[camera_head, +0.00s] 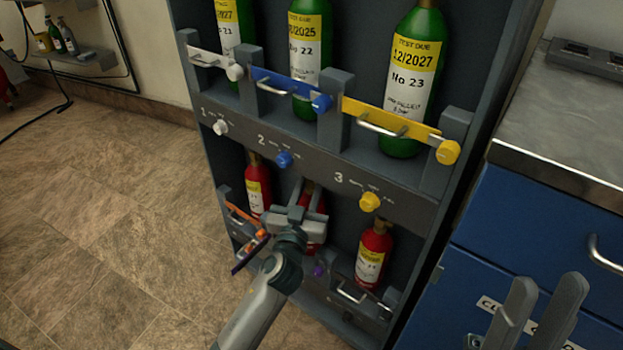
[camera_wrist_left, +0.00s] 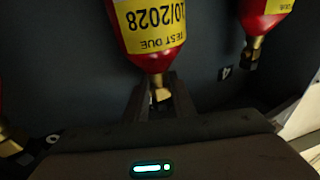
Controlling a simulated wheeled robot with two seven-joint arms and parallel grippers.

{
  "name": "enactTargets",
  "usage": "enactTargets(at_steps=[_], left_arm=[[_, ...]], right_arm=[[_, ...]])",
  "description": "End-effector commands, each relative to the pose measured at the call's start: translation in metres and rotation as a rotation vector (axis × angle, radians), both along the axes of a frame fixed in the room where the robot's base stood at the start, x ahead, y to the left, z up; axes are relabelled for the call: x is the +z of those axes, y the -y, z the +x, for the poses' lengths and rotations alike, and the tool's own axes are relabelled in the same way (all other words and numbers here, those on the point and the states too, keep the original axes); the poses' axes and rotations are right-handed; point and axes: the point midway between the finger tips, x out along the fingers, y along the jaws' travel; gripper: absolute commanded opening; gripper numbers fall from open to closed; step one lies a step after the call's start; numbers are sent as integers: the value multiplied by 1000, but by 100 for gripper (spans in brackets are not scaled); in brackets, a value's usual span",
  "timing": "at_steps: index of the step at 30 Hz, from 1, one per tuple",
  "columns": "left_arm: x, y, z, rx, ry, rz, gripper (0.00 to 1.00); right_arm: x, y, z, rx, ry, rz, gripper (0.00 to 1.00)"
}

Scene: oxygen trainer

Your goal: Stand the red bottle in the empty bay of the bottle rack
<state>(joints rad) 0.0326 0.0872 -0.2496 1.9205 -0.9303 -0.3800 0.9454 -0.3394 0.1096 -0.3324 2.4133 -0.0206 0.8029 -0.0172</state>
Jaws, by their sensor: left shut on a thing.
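A red bottle (camera_head: 312,200) with a yellow label is at the middle bay of the rack's (camera_head: 225,145) lower row, largely hidden behind my left gripper. My left gripper (camera_head: 300,215) is shut on its neck; the left wrist view shows the neck (camera_wrist_left: 160,85) between the fingers, below the bottle's label (camera_wrist_left: 150,38). The bottle looks close to upright. I cannot tell whether its base rests on the bay floor. A purple bar (camera_head: 250,255) sticks out to the left of that bay. My right gripper (camera_head: 543,312) is open and empty in front of the blue cabinet.
Red bottles stand in the lower bays at left (camera_head: 257,185) and right (camera_head: 374,256). An orange bar (camera_head: 243,221) is at the left bay. Green bottles (camera_head: 413,75) fill the upper row behind bars. A blue cabinet (camera_head: 550,230) stands at right. Floor at left is clear.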

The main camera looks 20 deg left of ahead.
Motion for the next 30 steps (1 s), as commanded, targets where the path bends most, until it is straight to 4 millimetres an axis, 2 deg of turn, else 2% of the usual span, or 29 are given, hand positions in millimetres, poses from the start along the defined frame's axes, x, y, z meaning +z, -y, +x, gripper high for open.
enactTargets(at_steps=[17, 18, 20, 30], left_arm=[[-5, 1, 0, -3, 9, 0, 0], [-9, 1, 0, -2, 2, -1, 30], [-8, 1, 0, -1, 2, -1, 42], [-8, 0, 0, -1, 2, 0, 42]], right_arm=[[3, 5, -6, -4, 58, 11, 31], [5, 5, -6, -5, 65, 12, 31], [6, 5, -6, -6, 68, 12, 31], [6, 5, -6, -6, 67, 12, 31]])
